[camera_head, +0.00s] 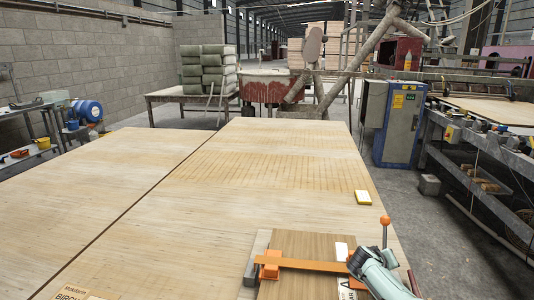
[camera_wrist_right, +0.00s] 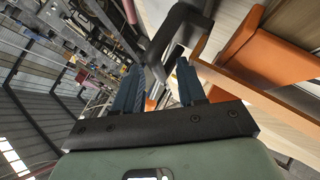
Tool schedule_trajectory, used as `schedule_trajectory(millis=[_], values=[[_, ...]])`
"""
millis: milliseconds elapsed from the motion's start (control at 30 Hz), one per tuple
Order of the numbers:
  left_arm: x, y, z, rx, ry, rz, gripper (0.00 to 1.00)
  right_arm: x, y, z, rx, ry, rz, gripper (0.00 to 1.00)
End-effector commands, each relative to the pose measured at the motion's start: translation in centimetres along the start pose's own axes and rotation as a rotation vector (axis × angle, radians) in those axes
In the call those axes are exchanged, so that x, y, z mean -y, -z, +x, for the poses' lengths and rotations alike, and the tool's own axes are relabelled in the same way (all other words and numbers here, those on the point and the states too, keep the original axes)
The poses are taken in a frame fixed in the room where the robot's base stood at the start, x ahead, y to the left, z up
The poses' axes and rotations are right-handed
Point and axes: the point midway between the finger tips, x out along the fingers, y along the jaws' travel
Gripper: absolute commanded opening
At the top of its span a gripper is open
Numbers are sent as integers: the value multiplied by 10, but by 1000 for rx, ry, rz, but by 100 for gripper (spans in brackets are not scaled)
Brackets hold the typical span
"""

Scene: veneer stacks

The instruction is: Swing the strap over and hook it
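An orange strap (camera_head: 310,265) lies across the top of a small wooden stack (camera_head: 310,245) at the front right of the table. Its left end is at an orange block (camera_head: 270,270). Its right end runs to my right gripper (camera_head: 354,262), which hides what is there. In the right wrist view, the two blue fingers of this gripper (camera_wrist_right: 158,82) stand apart, and a black bent bar (camera_wrist_right: 177,32) shows at and beyond their tips. I cannot tell whether the fingers touch it. An orange piece (camera_wrist_right: 270,58) is to their right. My left gripper is not in view.
An orange-knobbed lever (camera_head: 385,221) stands upright just behind my right gripper. A grey bar (camera_head: 256,258) edges the stack's left. The wide veneer panels (camera_head: 200,200) are mostly clear. A blue cabinet (camera_head: 400,125) stands beyond at right.

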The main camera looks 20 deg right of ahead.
Motion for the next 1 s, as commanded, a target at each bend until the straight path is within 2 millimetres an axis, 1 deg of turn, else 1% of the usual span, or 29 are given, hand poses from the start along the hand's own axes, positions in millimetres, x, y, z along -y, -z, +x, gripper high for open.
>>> schedule_trajectory(millis=[167,267,800,900,1000], values=[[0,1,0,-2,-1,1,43,-1,0,0,-1,-1,0,40],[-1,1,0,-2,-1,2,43,-1,1,-5,-2,0,0,40],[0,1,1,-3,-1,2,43,-1,1,-59,-2,0,0,40],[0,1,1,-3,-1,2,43,-1,0,-66,-2,-1,0,40],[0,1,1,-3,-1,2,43,-1,0,-70,-1,-1,-1,40]])
